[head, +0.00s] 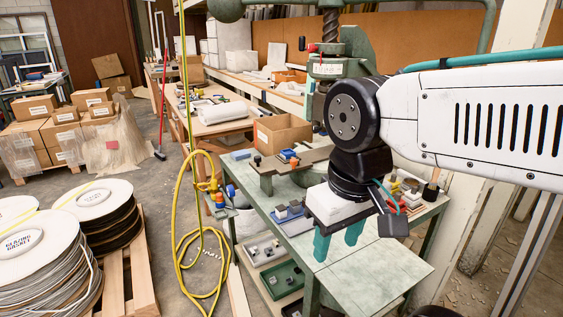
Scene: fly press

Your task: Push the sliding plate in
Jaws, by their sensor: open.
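The green fly press (327,68) stands at the back of a pale green table, with its screw above. A flat grey-brown plate (272,167), which looks like the sliding plate, sticks out leftward from under the press. It carries small black knobs and a blue and orange block. My gripper (338,246) is open and empty, its two teal fingers pointing down over the table's front part. It is nearer to me than the plate and to its right, apart from it. My gripper's body and arm hide part of the press base and the plate's right side.
The green table (375,272) has a clear front part. Small blocks (289,212) lie on its left side, and trays sit on a shelf below. An open cardboard box (283,132) stands behind the plate. A yellow hose (178,215) hangs at the left, near cable reels (95,200).

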